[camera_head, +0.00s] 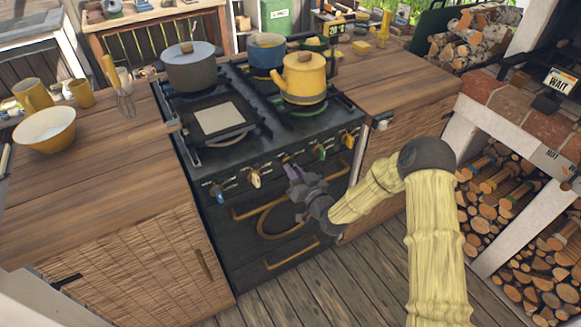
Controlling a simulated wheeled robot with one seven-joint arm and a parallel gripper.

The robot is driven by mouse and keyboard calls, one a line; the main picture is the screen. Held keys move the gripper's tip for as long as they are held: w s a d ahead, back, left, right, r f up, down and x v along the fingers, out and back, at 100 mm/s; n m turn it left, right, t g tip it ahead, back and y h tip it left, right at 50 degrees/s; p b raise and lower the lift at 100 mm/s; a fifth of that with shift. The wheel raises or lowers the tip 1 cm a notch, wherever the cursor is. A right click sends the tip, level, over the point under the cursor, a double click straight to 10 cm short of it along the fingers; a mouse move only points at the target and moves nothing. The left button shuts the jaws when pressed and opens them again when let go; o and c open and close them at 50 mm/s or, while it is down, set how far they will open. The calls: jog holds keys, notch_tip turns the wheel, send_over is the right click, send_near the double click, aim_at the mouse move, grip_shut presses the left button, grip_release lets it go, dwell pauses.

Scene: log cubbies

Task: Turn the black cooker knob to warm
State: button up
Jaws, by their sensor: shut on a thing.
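The black cooker (275,165) has a row of knobs along its front panel. My dark gripper (291,170) is at the middle place in this row, shut on what appears to be the black knob. The gripper covers that knob, so its pointer angle and any warm mark cannot be seen.
Oven handles (292,252) jut out below the panel. A grey pot (190,66), a blue pot (266,52) and a yellow kettle (304,78) stand on the hob. Wooden counters (120,165) flank the cooker. The plank floor (345,275) in front is clear.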

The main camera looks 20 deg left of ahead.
jog(key=shift+m, duration=0.3)
jog(key=m, duration=0.4)
jog(key=shift+f, duration=0.1)
jog(key=shift+d+f+m+b, duration=0.1)
jog(key=shift+m+b, duration=0.35)
jog(key=shift+m, duration=1.55)
jog(key=o, duration=0.7)
